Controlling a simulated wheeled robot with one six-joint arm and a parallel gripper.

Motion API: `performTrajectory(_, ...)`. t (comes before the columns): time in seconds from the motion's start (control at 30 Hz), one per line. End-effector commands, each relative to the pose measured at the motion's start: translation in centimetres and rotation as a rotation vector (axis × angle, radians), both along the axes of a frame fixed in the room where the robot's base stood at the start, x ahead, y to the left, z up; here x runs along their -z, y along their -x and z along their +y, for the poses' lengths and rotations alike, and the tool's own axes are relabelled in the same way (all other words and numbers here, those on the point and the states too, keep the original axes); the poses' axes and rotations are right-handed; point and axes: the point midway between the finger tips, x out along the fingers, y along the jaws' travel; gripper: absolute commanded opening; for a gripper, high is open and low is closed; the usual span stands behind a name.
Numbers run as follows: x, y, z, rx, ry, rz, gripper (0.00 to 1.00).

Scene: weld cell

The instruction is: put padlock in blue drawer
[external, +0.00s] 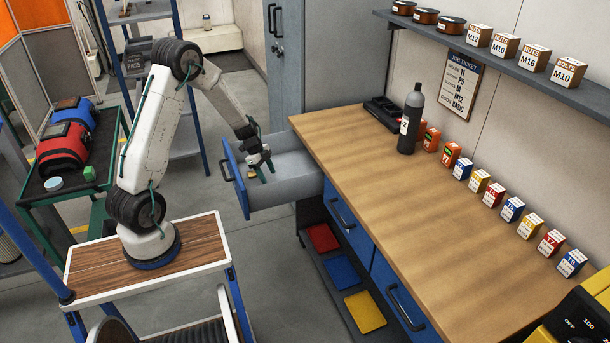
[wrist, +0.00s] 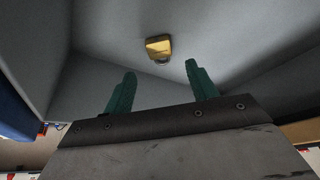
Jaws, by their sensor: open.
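The padlock (wrist: 158,46) has a brass-yellow body and a grey shackle. In the wrist view it lies on the grey floor inside the open drawer, just beyond my fingertips and apart from them. The blue drawer (external: 236,187) is pulled out from the left end of the workbench, with a blue front and grey inside. My gripper (external: 262,170) reaches down into the drawer. In the wrist view its two green fingers (wrist: 160,83) are spread apart with nothing between them. In the external view the padlock is too small or hidden to make out surely.
The wooden bench top (external: 420,190) is right of the drawer, with a dark bottle (external: 411,120) and several small boxes along the wall. A shelf with red, blue and yellow trays (external: 342,273) is below. A green cart (external: 75,190) stands at left.

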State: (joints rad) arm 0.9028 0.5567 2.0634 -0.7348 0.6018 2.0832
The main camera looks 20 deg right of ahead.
Motion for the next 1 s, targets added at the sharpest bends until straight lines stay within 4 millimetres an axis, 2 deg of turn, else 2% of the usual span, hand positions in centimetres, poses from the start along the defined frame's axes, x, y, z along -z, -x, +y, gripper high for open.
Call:
performTrajectory(0.03, -1.2, -0.4, 0.3, -0.002, 0.004, -0.001, 0.58)
performTrajectory(0.2, -3.7, -1.1, 1.0, -0.001, 0.003, -0.001, 0.58)
performTrajectory(0.5, -5.3, -1.6, 1.6, -0.007, -0.001, 0.001, 0.58)
performTrajectory(0.6, -6.8, -2.4, 2.9, -0.066, -0.008, 0.006, 0.58)
performTrajectory(0.67, -8.6, -3.3, 4.5, -0.141, -0.02, 0.013, 0.58)
performTrajectory(0.77, -12.5, -4.9, 8.9, -0.326, -0.054, 0.032, 0.58)
performTrajectory(0.9, -18.0, -6.0, 16.6, -0.648, -0.117, 0.065, 0.58)
performTrajectory(1.0, -21.2, -5.6, 22.1, -0.887, -0.164, 0.086, 0.58)
